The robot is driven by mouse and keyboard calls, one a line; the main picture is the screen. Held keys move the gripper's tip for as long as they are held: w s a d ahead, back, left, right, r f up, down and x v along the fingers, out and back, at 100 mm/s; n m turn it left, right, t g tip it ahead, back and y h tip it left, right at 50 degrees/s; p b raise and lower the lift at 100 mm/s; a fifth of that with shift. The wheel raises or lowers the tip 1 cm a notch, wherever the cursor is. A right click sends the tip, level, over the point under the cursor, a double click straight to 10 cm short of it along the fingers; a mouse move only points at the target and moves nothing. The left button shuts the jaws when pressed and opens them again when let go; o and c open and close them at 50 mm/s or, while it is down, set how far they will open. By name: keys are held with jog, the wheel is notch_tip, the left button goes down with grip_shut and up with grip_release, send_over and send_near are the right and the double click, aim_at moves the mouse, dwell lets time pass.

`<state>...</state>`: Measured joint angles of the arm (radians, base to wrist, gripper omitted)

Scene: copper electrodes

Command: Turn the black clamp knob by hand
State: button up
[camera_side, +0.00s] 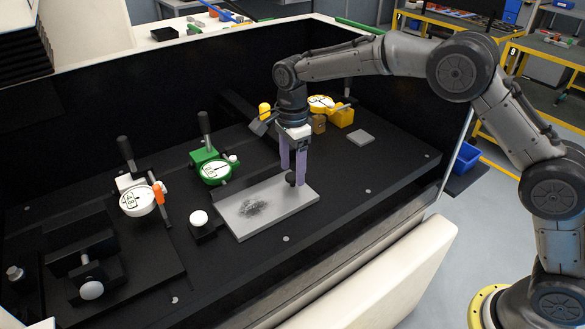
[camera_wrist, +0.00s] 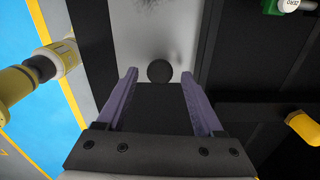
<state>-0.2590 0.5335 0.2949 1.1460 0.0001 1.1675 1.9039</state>
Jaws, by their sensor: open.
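The black clamp knob (camera_side: 291,179) is a small round knob at the right end of a light grey plate (camera_side: 240,222), which has a dark smudge on its face. My gripper (camera_side: 294,174) points down with two purple fingers, parted, and nothing is gripped. In the side view the knob shows between the lower ends of the fingers. In the wrist view the knob (camera_wrist: 159,71) appears centred between the fingertips (camera_wrist: 159,76), with a visible gap on each side. I cannot tell the exact height of the fingertips against the knob.
To the left stand a green dial gauge (camera_side: 216,172), a white dial gauge (camera_side: 138,201) and a white ball-topped knob (camera_side: 199,218). A yellow gauge (camera_side: 321,102) is behind my gripper. A small grey block (camera_side: 360,138) lies right. The black table is clear at front right.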

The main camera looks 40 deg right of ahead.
jog(key=shift+r, duration=2.7)
jog(key=shift+r, duration=0.1)
notch_tip(320, 180, up, 13)
jog(key=s+d+r+t, duration=0.2)
jog(key=s+d+r, duration=0.6)
jog(key=s+r, duration=0.45)
jog(key=s+d+f+n+t, duration=0.1)
jog(key=s+d+f+n, duration=0.25)
jog(key=s, duration=0.55)
jog(key=s+d+f+n+t, duration=0.2)
jog(key=s+f+n, duration=0.25)
jog(key=s, duration=0.45)
jog(key=s+f+n, duration=0.4)
jog(key=f+n, duration=0.6)
jog(key=f, duration=0.1)
jog(key=shift+f+n+t, duration=0.2)
jog(key=shift+n+t, duration=0.1)
jog(key=shift+n, duration=0.1)
